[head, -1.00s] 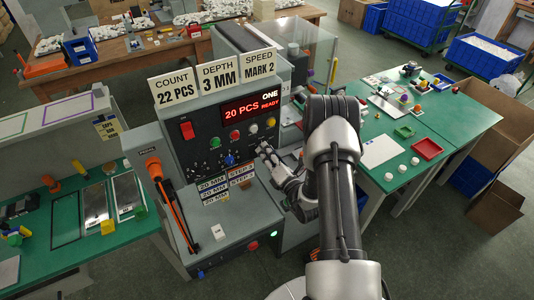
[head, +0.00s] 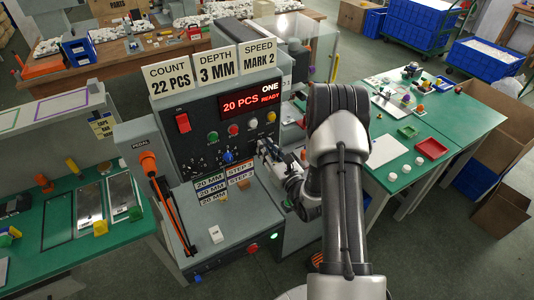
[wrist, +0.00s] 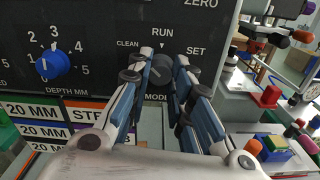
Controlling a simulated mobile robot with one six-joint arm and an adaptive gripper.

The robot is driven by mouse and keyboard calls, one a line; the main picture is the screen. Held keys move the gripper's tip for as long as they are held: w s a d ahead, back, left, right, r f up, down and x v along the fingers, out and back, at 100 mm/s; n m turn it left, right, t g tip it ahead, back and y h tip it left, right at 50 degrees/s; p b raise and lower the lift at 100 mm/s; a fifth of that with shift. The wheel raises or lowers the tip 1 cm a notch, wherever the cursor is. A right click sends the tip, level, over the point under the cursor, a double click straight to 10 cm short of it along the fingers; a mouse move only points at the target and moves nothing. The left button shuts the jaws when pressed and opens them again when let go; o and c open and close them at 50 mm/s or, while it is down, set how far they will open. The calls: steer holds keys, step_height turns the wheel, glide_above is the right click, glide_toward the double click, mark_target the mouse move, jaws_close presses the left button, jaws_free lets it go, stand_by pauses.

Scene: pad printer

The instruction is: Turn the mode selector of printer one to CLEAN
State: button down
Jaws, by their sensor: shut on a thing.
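Printer one (head: 190,150) has a dark front panel with a red display reading "20 PCS READY". The mode selector (wrist: 161,69) is a dark round knob on this panel in the wrist view. CLEAN is printed to its upper left, RUN above it and SET to its right. My gripper (wrist: 161,75) is shut on the knob, one finger on each side. Which label the knob points to I cannot tell. In the head view my gripper (head: 267,150) is at the panel's lower right and hides the knob.
A blue depth knob (wrist: 52,64) sits left of the selector; it also shows in the head view (head: 228,157). Round buttons lie above it. An orange-handled lever (head: 149,162) stands at the printer's left. Green work tables (head: 455,115) flank the machine.

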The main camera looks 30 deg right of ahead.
steer(key=shift+n+b, duration=0.6)
steer(key=shift+n, duration=0.6)
steer(key=c, duration=1.4)
jaws_free()
steer(key=shift+s, duration=0.1)
steer(key=s, duration=1.2)
steer(key=shift+d, duration=0.2)
steer(key=shift+w, duration=0.15)
